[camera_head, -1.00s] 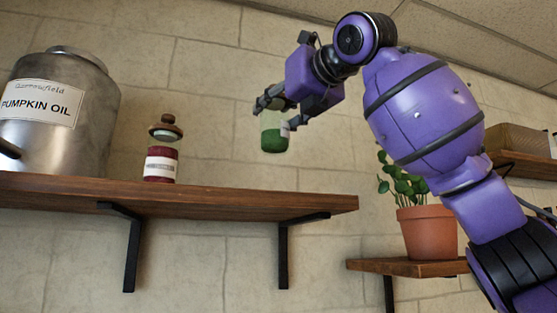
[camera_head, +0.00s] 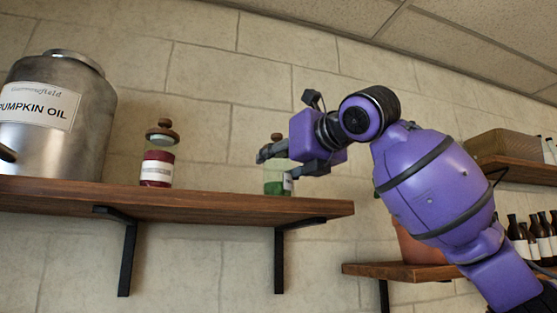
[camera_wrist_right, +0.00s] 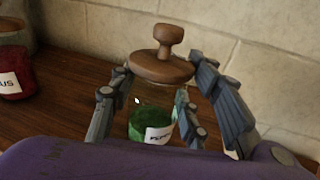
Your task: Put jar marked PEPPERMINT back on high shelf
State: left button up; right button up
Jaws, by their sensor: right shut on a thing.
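The jar with green contents (camera_head: 277,187) is at the right end of the high wooden shelf (camera_head: 180,202), upright, with its base at the shelf top. In the right wrist view the jar (camera_wrist_right: 140,122) has a brown knobbed lid and a white label whose text is only partly readable. My right gripper (camera_head: 276,160) is shut around the jar's upper part, its fingers (camera_wrist_right: 150,98) on either side below the lid. I cannot tell whether the base is touching the wood. My left gripper is out of view.
A red-filled jar (camera_head: 157,165) with a brown lid stands to the left on the same shelf. A large metal PUMPKIN OIL can (camera_head: 62,120) stands at the far left. A lower shelf (camera_head: 400,271) holds a terracotta pot (camera_head: 412,245). Dark bottles (camera_head: 530,236) are at the right.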

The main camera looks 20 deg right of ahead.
jog(key=o, duration=1.5)
jog(key=shift+f, duration=0.15)
jog(key=shift+c, duration=0.2)
jog(key=v, duration=1.2)
jog(key=shift+r, duration=0.2)
